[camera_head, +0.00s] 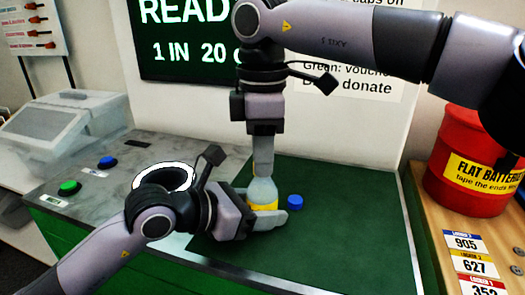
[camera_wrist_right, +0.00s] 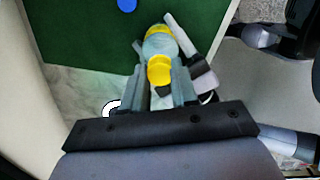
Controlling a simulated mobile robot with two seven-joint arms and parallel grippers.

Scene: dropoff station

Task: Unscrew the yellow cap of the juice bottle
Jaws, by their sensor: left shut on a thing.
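The juice bottle (camera_head: 262,188) stands upright on the green mat, a pale clear bottle with a yellow label. My left gripper (camera_head: 266,212) is shut on its lower body from the left. My right gripper (camera_head: 263,163) points straight down at the bottle's top. In the right wrist view the yellow cap (camera_wrist_right: 159,72) lies between the right gripper's fingertips (camera_wrist_right: 164,80), with the bottle (camera_wrist_right: 160,44) beyond it. I cannot tell whether these fingers press on the cap or stand slightly apart from it.
A blue cap (camera_head: 295,201) lies on the green mat (camera_head: 350,235) just right of the bottle. A red battery drum (camera_head: 468,165) stands on a wooden surface at the right. Green (camera_head: 69,187) and blue (camera_head: 107,162) buttons sit on the grey counter at the left. The mat's right side is clear.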

